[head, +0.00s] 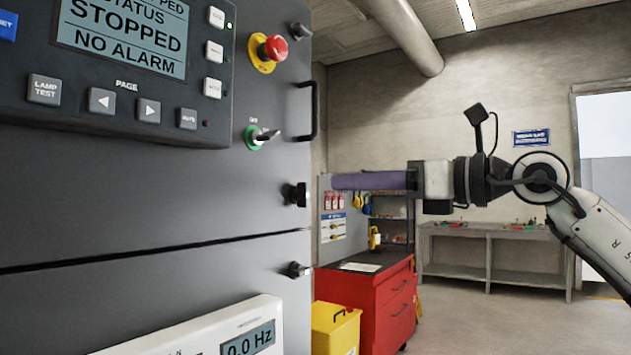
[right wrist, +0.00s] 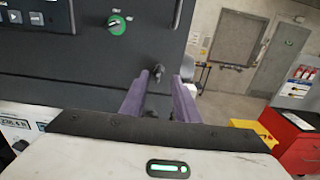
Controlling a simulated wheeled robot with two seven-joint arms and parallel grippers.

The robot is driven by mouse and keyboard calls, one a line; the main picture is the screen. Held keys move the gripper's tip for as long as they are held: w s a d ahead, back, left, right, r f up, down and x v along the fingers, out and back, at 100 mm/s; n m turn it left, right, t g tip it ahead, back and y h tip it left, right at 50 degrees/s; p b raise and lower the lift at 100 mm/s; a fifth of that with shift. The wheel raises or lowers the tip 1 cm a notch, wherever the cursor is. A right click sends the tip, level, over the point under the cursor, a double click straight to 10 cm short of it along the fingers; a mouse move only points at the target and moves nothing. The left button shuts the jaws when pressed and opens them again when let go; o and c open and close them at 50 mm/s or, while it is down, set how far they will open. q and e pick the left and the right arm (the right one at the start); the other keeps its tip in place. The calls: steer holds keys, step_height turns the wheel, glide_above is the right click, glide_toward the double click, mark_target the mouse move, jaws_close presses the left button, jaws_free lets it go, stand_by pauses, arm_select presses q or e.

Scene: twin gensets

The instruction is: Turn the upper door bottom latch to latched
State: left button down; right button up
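The upper door bottom latch (head: 295,194) is a small dark knob near the right edge of the grey upper door (head: 215,190), just above the seam. It also shows in the right wrist view (right wrist: 156,69), beyond and between the fingertips. Its turn position is hard to tell. My right gripper (head: 335,182) comes in from the right at about the latch's height, its purple fingers pointing at the door. In the right wrist view its fingers (right wrist: 162,76) are apart with nothing held. A gap remains between fingertips and latch. My left gripper is out of view.
A black door handle (head: 314,110), a green-ringed key switch (head: 260,136) and a red emergency stop (head: 272,48) sit above the latch. Another latch (head: 299,270) is below the seam. A red cabinet (head: 375,300) and yellow bin (head: 336,330) stand beyond the door's edge.

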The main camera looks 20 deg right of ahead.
mark_target(307, 184)
steer(key=shift+p+x, duration=0.95)
steer(key=shift+x, duration=2.95)
jaws_close()
